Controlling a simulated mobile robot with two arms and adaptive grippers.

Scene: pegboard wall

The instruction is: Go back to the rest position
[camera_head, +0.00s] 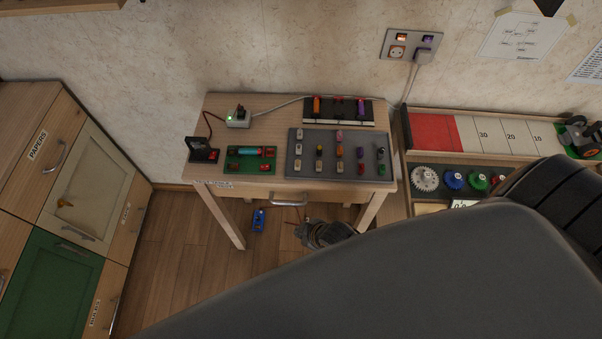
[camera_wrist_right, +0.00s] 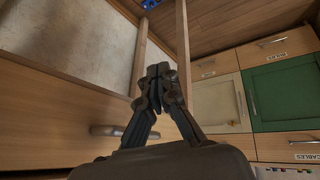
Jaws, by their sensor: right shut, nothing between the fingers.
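My right gripper (camera_head: 312,234) shows in the head view just below the front of the small wooden table (camera_head: 232,112), a little right of the drawer handle (camera_head: 288,201). In the right wrist view my right gripper (camera_wrist_right: 158,72) has its fingers together with nothing between them. The drawer handle (camera_wrist_right: 108,130) is to its left there, apart from the fingers. My large grey arm covers the lower right of the head view. My left gripper is in neither view.
On the table stand a grey tray (camera_head: 293,150) with several small pieces, a green board (camera_head: 234,168) and a charger (camera_head: 238,117). A blue item (camera_head: 258,220) lies on the floor. Cabinets (camera_head: 45,140) stand left, a shelf (camera_head: 430,115) right. Floor between cabinets and table is clear.

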